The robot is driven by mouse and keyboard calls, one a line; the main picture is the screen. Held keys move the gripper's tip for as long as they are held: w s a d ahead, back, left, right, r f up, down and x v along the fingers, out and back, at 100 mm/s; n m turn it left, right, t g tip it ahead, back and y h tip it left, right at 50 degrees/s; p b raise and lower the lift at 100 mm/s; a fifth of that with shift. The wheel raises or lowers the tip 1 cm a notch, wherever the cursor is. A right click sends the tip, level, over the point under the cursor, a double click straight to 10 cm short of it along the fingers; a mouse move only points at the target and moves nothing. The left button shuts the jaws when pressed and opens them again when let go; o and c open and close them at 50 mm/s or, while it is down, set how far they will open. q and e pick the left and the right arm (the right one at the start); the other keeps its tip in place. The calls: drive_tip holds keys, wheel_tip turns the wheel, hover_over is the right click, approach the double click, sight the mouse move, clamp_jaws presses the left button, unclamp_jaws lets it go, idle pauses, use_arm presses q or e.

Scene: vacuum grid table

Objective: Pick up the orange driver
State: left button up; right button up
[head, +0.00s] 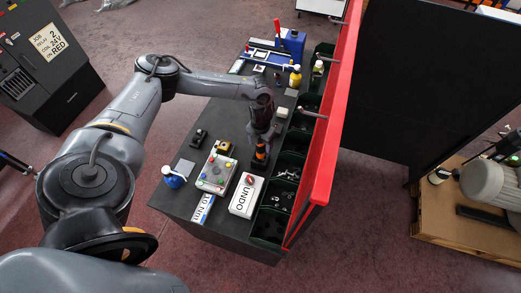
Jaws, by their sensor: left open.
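An orange and black driver (260,154) stands out near the middle of the dark table (183,211), close to the row of green bins. My left gripper (263,143) is directly above it, pointing down, and partly hides its upper part. The jaws are open. I cannot tell from this view whether the fingers are around the driver or touch it. My right gripper does not show.
Green bins (267,224) line a red-edged panel (325,150) on the right.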

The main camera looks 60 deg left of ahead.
sight(261, 152)
use_arm(q)
drive_tip(key=shift+w+a+f+p, duration=0.1)
drive_tip(key=shift+a+f+p, duration=0.05)
drive_tip(key=shift+f, duration=0.85)
drive_tip(key=shift+w+a+f+p, duration=0.1)
drive_tip(key=shift+a+f+p, duration=0.05)
drive_tip(key=shift+f, duration=0.8)
drive_tip(key=c, duration=1.2)
drive_tip(key=shift+c, duration=0.2)
drive_tip(key=shift+r, duration=0.15)
